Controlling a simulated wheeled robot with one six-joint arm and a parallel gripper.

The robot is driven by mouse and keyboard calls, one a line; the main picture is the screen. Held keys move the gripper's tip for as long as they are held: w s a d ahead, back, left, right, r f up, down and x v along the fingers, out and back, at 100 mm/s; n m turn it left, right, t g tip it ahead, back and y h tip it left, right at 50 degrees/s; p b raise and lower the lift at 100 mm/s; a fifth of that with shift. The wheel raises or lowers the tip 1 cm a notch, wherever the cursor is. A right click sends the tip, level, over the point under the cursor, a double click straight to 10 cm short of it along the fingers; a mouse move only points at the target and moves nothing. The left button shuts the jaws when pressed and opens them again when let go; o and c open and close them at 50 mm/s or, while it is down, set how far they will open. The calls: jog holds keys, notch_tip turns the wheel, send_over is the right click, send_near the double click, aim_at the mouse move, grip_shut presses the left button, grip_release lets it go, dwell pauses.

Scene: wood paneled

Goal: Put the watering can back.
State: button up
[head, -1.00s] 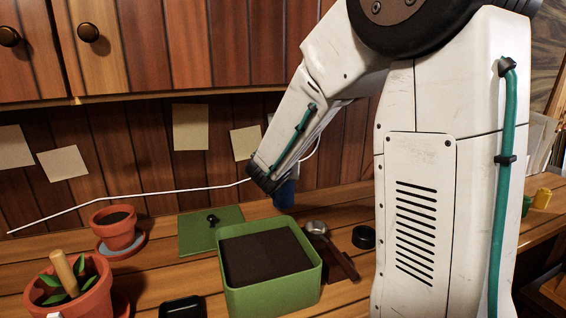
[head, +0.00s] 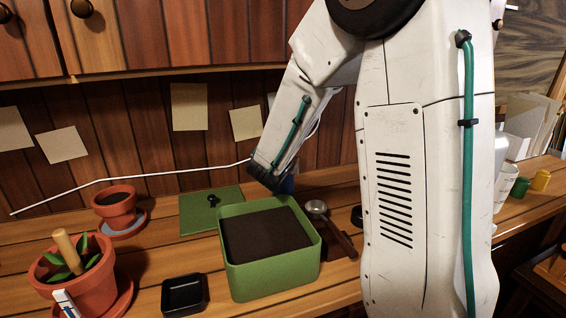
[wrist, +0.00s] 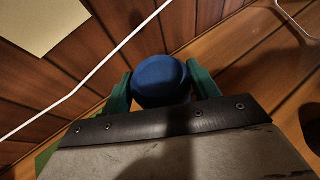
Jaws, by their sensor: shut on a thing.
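My gripper (wrist: 160,84) has its green fingers shut on both sides of a blue round-topped object (wrist: 160,80). Only its smooth blue top shows in the wrist view, with no spout or handle visible, so I cannot tell for sure that it is the watering can. In the head view a small part of the blue object (head: 288,185) shows below the dark end of my arm, just behind the green planter box. My fingers are hidden there. I cannot tell whether the object touches the bench. No other watering can is in view.
A green planter box (head: 270,277) with dark soil stands at the bench's front. Left are a green lid (head: 190,214), a black tray (head: 184,293) and two terracotta pots (head: 115,205). A metal scoop (head: 316,208) lies right of the planter. A white cable (head: 150,174) crosses the wall.

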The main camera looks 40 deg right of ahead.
jog(key=shift+f, duration=0.25)
jog(key=o, duration=1.8)
jog(key=shift+o, duration=0.2)
jog(key=v, duration=0.7)
jog(key=shift+s+a, duration=0.3)
jog(key=s+d+r+m+g, duration=0.1)
jog(key=s+r+m+g, duration=0.15)
jog(key=s+m, duration=0.6)
jog(key=s+r+m+g, duration=0.2)
jog(key=s+m+g, duration=0.2)
jog(key=s+m, duration=0.45)
jog(key=s+a+m+g+y, duration=0.1)
jog(key=s+a+m+y, duration=0.8)
jog(key=s+a, duration=0.3)
jog(key=a+m, duration=0.1)
jog(key=a, duration=0.1)
jog(key=shift+s+a+f, duration=0.3)
jog(key=shift+s+f, duration=0.05)
